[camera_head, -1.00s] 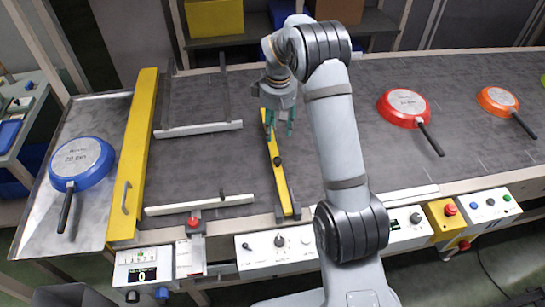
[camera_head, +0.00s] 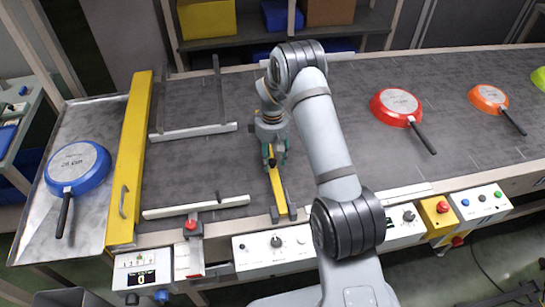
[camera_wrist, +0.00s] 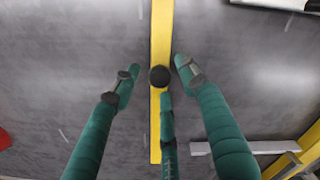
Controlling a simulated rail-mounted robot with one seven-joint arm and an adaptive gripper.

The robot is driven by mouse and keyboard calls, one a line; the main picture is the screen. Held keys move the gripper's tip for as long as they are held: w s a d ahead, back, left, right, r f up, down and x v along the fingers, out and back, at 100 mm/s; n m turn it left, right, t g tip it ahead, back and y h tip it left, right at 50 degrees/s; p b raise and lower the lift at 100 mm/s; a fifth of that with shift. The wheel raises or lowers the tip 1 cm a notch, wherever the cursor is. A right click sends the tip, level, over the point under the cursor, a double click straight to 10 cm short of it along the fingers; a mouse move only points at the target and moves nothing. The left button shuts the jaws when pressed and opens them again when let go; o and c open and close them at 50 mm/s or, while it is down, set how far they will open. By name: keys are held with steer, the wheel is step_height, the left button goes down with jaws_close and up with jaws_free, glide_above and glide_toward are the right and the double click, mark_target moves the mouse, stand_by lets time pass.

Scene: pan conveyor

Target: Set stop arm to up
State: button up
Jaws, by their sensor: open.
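The stop arm is a yellow bar (camera_head: 278,188) lying low across the grey conveyor belt, its near end at a dark bracket by the front edge. It runs top to bottom through the wrist view (camera_wrist: 161,35), with a round black knob (camera_wrist: 160,76) on it. My gripper (camera_head: 273,158) is over the bar in the head view and hides the knob there. In the wrist view my gripper (camera_wrist: 157,72) is open, with green fingers on both sides of the bar and one over it just below the knob. I cannot tell whether any finger touches.
A blue pan (camera_head: 79,168) lies on the metal table left of the yellow gate (camera_head: 131,160). White guide rails (camera_head: 195,206) lie left of the stop arm. A red pan (camera_head: 397,107) and an orange pan (camera_head: 489,98) are on the belt to the right. Control boxes (camera_head: 272,247) line the front.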

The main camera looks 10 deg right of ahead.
steer(key=c, duration=0.3)
steer(key=c, duration=0.8)
stand_by(0.3)
